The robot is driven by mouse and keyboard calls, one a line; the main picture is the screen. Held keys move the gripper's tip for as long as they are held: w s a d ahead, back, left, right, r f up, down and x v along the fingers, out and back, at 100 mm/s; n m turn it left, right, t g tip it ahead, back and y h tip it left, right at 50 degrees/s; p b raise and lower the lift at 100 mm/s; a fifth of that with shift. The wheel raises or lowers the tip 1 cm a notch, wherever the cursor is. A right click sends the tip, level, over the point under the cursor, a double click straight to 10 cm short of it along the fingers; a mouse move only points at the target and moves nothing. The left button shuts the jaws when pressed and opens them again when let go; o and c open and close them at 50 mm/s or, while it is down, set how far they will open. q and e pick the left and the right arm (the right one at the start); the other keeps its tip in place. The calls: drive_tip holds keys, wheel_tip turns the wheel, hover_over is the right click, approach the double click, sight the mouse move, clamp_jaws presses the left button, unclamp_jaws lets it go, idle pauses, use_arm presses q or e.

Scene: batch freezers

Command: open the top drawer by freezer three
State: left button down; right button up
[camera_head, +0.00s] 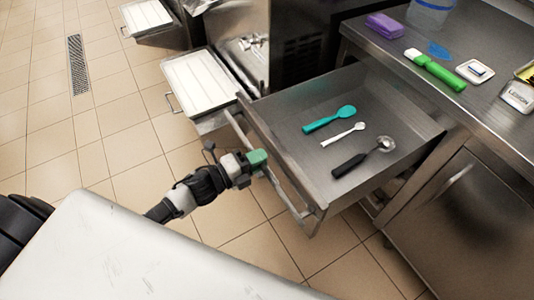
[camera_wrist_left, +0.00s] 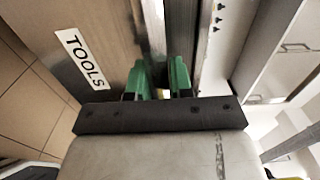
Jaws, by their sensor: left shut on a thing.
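The top drawer (camera_head: 350,100) is a steel drawer pulled well out from under the counter. Inside it lie a teal spatula (camera_head: 330,119), a white spoon (camera_head: 343,135) and a black-handled scoop (camera_head: 364,156). My left gripper (camera_head: 262,163) is at the bar handle (camera_head: 285,195) on the drawer's front. In the left wrist view its green fingers (camera_wrist_left: 164,80) are closed around the handle bar, next to a drawer front with a TOOLS label (camera_wrist_left: 84,59). The exact contact between fingers and bar is partly hidden. My right gripper is not in view.
The steel counter (camera_head: 490,125) holds a purple sponge (camera_head: 384,26), a green-handled brush (camera_head: 435,70), a small dish (camera_head: 475,71) and a LEMON container (camera_head: 517,96). A closed cabinet door (camera_head: 460,225) is below. White-topped pull-outs (camera_head: 199,80) stand beyond the drawer. Tiled floor is clear at left.

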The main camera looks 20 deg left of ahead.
use_arm(q)
drive_tip(key=shift+v, duration=1.2)
drive_tip(key=c, duration=1)
unclamp_jaws()
drive_tip(key=shift+s, duration=0.1)
drive_tip(key=v, duration=1)
drive_tip(key=shift+s+a+b, duration=0.25)
drive_tip(key=shift+b, duration=0.1)
